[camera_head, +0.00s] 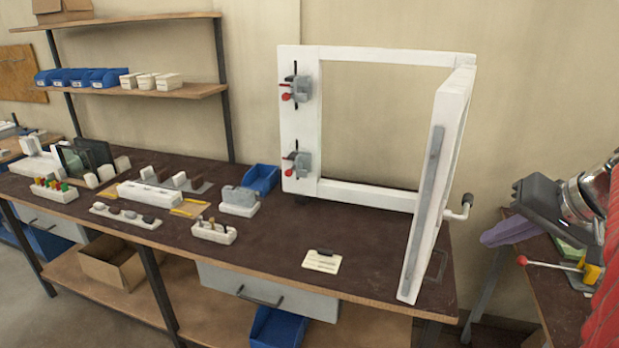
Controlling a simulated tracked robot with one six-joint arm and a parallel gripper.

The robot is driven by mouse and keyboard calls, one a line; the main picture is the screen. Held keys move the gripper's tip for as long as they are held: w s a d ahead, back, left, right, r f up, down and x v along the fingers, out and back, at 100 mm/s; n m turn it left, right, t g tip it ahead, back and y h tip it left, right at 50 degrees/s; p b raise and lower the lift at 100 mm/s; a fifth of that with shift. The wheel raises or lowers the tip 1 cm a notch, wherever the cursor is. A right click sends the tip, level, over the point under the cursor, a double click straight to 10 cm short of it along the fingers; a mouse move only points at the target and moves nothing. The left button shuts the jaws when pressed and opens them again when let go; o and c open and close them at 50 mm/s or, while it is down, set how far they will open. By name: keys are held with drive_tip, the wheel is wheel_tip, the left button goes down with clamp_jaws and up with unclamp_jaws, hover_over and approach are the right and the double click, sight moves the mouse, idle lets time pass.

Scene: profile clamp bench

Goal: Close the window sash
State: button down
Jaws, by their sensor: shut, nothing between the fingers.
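The white window frame (370,54) stands upright at the right part of the workbench. Its opening shows the bare wall behind. The window sash (440,180) is at the frame's right side and stands swung out toward me, open, seen nearly edge-on. A grey strip (424,205) runs along the sash's edge. A crank-like handle (460,207) sticks out to the right of the sash. Two clamps with red tips, an upper one (298,90) and a lower one (298,160), sit on the frame's left post. My gripper is not in view.
The dark workbench (280,232) is bare in front of the frame, except for a small card (323,261). A blue bin (261,178) and white holders (213,231) stand to the left. At right, a second bench carries a machine (548,205) and a red-knobbed lever (550,265).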

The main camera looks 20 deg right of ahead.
drive_tip(key=w+a+f, duration=0.3)
drive_tip(key=w+f, duration=0.4)
drive_tip(key=w, duration=0.1)
drive_tip(key=shift+a, duration=0.15)
drive_tip(key=shift+w, duration=0.1)
